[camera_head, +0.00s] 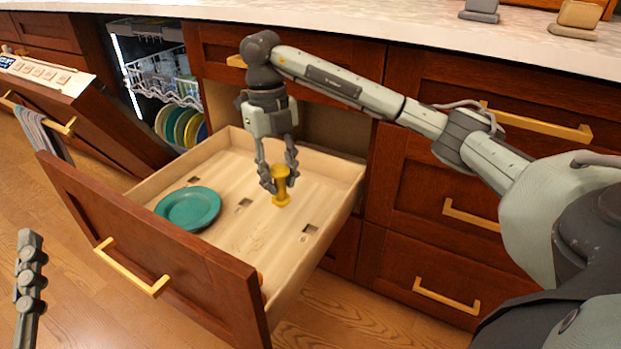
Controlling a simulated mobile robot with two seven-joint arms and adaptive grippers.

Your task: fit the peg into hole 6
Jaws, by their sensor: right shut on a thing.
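The yellow peg (281,187) is upright between the fingers of my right gripper (279,180), which is shut on it. Its wider lower end is at or just above the floor of the open drawer (262,231); I cannot tell whether it touches. Square holes show in the drawer floor: one to the right of the peg (310,229), one to its left (243,204), and one farther left near the plate (194,179). No hole numbers are readable. My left gripper (30,260) is at the lower left edge, partly cut off, away from the drawer.
A teal plate (188,208) lies in the drawer's left part. A small orange thing (261,278) shows at the drawer's near wall. The open dishwasher (165,75) holds plates at the back left. The counter (400,28) runs behind my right arm.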

